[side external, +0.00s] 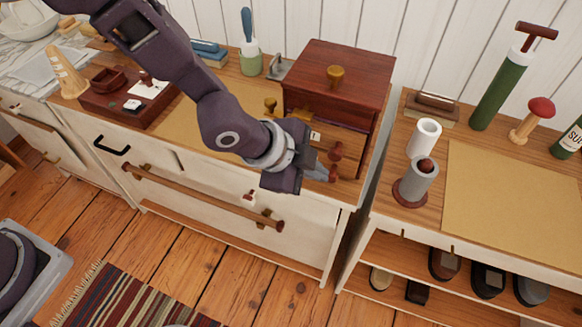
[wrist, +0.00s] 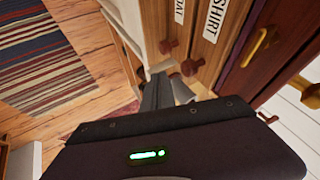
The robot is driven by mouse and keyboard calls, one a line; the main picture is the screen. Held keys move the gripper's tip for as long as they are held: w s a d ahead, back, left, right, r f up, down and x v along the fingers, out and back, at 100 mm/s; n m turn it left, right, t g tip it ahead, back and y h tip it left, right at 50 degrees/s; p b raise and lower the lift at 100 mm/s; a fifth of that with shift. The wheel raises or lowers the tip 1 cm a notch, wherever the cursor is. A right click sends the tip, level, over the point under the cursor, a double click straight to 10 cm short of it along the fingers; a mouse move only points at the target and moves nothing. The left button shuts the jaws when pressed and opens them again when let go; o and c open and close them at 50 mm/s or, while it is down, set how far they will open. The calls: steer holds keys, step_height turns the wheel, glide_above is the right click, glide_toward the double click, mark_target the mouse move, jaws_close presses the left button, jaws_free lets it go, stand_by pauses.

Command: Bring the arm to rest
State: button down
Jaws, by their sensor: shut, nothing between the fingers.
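My arm reaches across the counter from the upper left in the side external view. My gripper (side external: 328,174) is shut and empty, in front of the wooden box (side external: 335,85) near the counter's front edge. Its tip is very close to a small red-brown knob; I cannot tell whether they touch. In the wrist view my gripper (wrist: 165,92) points toward the counter's front edge, with red-brown knobs (wrist: 190,67) and labelled fronts just beyond it.
A grey cylinder on a round base (side external: 415,184) and a white cylinder (side external: 425,137) stand on the right counter (side external: 400,225). A long wooden rail (side external: 200,197) runs along the lower front. A striped rug (side external: 125,300) lies on the floor. Open space lies above the floor in front.

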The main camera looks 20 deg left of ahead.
steer(key=v, duration=1)
steer(key=s+a+r+n+t+y, duration=0.1)
steer(key=a+r+n, duration=0.2)
steer(key=a+r, duration=0.35)
steer(key=s+a+r+n+y, duration=0.15)
steer(key=a+r+n, duration=0.25)
steer(key=a, duration=0.5)
steer(key=s+a+r+n+y, duration=0.2)
steer(key=s+a+n, duration=0.8)
steer(key=s, duration=0.6)
steer(key=shift+s+a+r+g, duration=0.2)
steer(key=shift+a+r+g, duration=0.2)
steer(key=shift+a+r, duration=0.45)
